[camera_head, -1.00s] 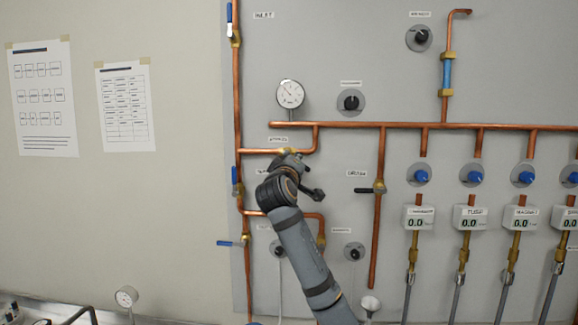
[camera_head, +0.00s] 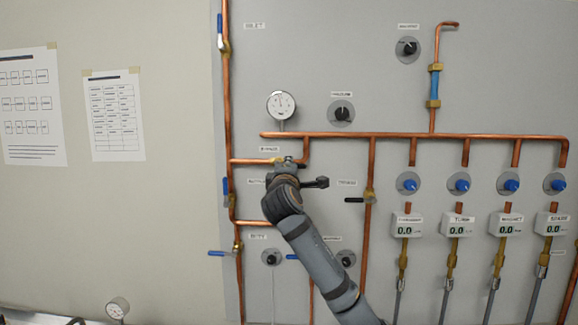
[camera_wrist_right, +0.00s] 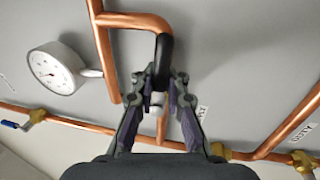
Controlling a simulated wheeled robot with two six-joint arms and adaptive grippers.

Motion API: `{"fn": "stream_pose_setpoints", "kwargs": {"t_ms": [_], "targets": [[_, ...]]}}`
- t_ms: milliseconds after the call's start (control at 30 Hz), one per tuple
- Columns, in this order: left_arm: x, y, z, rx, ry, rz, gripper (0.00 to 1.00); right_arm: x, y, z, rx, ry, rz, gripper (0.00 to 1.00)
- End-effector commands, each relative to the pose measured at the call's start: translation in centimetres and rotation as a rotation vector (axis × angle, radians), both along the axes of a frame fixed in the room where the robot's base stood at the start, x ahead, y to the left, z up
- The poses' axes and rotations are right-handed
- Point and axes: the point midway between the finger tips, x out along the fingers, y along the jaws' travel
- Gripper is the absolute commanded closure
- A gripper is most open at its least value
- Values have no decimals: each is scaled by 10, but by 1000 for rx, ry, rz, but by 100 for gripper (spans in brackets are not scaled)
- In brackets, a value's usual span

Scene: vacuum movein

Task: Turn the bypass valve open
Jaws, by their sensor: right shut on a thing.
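The bypass valve (camera_head: 277,160) is a small brass body on the short horizontal copper pipe below the round gauge, under its label. My right gripper (camera_head: 289,163) is at this valve, its arm rising from the bottom and covering much of it. In the right wrist view my right gripper (camera_wrist_right: 165,80) has both fingers closed in around the valve's black handle (camera_wrist_right: 166,50). The handle's near end is between the fingertips, and its far part overlaps the copper pipe in the picture. The valve's exact angle is hard to tell. My left gripper is not in view.
A round gauge (camera_head: 281,104) stands just above the bypass pipe. A black-handled valve (camera_head: 368,197) sits right of my wrist, and blue-handled valves (camera_head: 226,190) line the left pipe. Several blue knobs and digital readouts (camera_head: 407,225) are at the right. Copper pipes surround my gripper closely.

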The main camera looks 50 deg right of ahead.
Motion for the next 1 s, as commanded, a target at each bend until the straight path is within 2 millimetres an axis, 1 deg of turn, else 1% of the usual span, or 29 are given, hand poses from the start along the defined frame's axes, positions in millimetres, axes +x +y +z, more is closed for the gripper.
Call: {"fn": "stream_pose_setpoints", "kwargs": {"t_ms": [33,467,500,667,1000], "targets": [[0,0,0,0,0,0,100,1,0,-4,3,11,1,100],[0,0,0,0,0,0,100,1,1,-4,1,13,2,100],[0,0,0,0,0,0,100,1,1,-4,1,13,2,87],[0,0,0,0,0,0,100,1,0,-3,-2,10,1,65],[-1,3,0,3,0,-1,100,-1,2,-1,-4,6,2,65]]}}
